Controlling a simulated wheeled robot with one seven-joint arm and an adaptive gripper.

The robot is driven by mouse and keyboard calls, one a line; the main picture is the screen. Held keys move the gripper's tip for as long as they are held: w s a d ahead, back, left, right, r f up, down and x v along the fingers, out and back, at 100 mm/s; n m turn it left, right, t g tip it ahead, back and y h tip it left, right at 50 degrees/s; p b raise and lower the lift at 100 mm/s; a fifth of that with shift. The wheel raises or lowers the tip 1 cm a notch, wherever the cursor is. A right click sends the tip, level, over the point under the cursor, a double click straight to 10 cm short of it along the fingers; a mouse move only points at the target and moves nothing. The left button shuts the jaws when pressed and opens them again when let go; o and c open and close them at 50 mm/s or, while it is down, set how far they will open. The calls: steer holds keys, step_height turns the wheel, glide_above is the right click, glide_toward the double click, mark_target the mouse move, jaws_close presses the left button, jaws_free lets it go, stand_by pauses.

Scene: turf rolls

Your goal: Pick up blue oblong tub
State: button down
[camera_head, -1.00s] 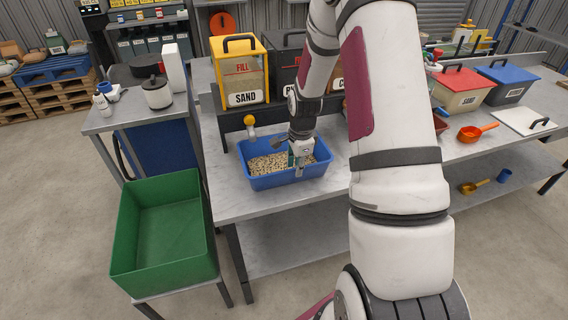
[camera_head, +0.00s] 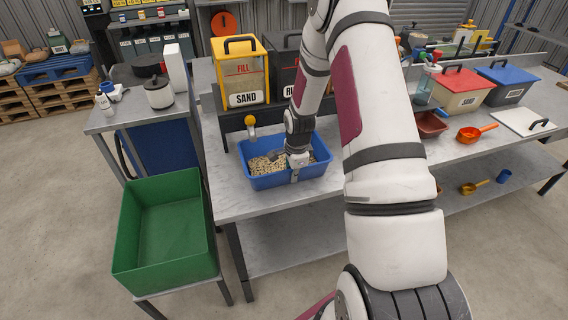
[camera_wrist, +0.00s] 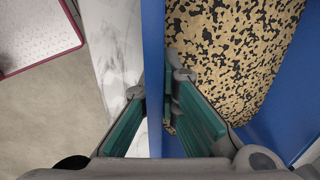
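The blue oblong tub (camera_head: 262,183) stands on the grey bench, holding speckled tan and black granules (camera_wrist: 228,55). My gripper (camera_head: 295,174) is at the tub's near long wall, right of its middle. In the wrist view the tub's blue wall (camera_wrist: 152,45) runs between the two green-padded fingers of my gripper (camera_wrist: 156,95). One finger is outside the wall over the bench, the other inside by the granules. The fingers are apart, with a gap visible on the outer side. The fingertips are partly hidden in the head view.
A yellow-framed sand bin (camera_head: 246,75) and a dark bin stand behind the tub. A yellow-knobbed item (camera_head: 250,122) is at its back left. An empty green crate (camera_head: 165,230) sits lower at the left. Bare bench (camera_head: 232,200) lies in front of the tub.

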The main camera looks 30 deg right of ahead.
steer(key=shift+r, duration=0.35)
stand_by(0.3)
steer(key=shift+r, duration=0.45)
steer(key=shift+s+a, duration=0.15)
steer(key=shift+s, duration=0.35)
